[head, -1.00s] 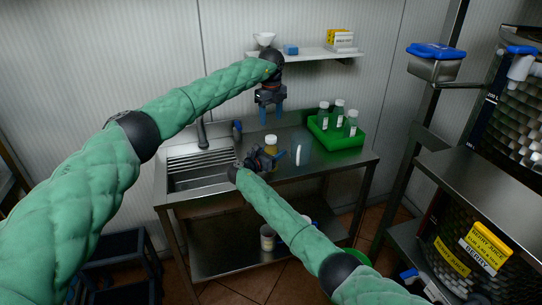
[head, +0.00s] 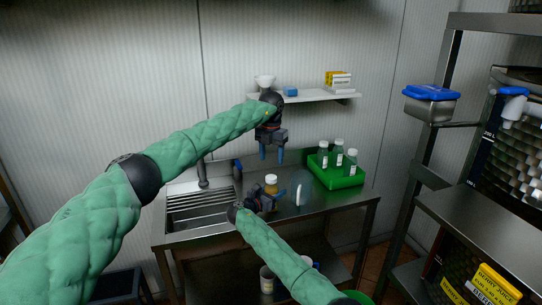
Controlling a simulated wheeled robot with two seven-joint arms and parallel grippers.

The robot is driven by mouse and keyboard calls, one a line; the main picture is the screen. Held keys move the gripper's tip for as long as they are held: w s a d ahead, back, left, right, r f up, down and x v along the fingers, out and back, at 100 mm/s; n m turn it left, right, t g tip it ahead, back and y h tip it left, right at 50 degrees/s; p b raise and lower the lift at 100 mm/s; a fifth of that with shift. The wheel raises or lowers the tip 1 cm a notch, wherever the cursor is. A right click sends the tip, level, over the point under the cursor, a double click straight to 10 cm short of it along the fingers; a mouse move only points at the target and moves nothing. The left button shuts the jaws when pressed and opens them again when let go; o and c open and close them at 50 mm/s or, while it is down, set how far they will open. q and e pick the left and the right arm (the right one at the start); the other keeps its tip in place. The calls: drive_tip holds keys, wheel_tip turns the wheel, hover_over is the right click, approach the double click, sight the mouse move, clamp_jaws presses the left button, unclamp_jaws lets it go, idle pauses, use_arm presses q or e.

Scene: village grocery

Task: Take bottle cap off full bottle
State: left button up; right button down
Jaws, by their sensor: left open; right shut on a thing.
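An upright bottle with a pale cap and amber contents (head: 271,187) is at the sink counter. My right gripper (head: 270,198) is shut on this bottle, low on its body; the dark gripper hides its lower part. The cap (head: 271,178) is on the bottle. My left gripper (head: 271,156) is open and empty, pointing down above the cap, with a visible gap between its blue fingers and the cap.
A clear container (head: 302,188) stands just right of the held bottle. A green crate (head: 340,178) with several capped bottles is at the back right. The sink (head: 200,210) is left. A wall shelf (head: 305,97) with small items hangs behind my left wrist.

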use_arm(q)
drive_tip(key=m, duration=0.8)
drive_tip(key=shift+m, duration=0.3)
drive_tip(key=m, duration=0.6)
drive_tip(key=shift+m, duration=0.3)
drive_tip(key=m, duration=0.4)
drive_tip(key=shift+a, duration=0.1)
drive_tip(key=m, duration=1.1)
drive_tip(key=shift+m, duration=0.4)
drive_tip(key=shift+f, duration=0.1)
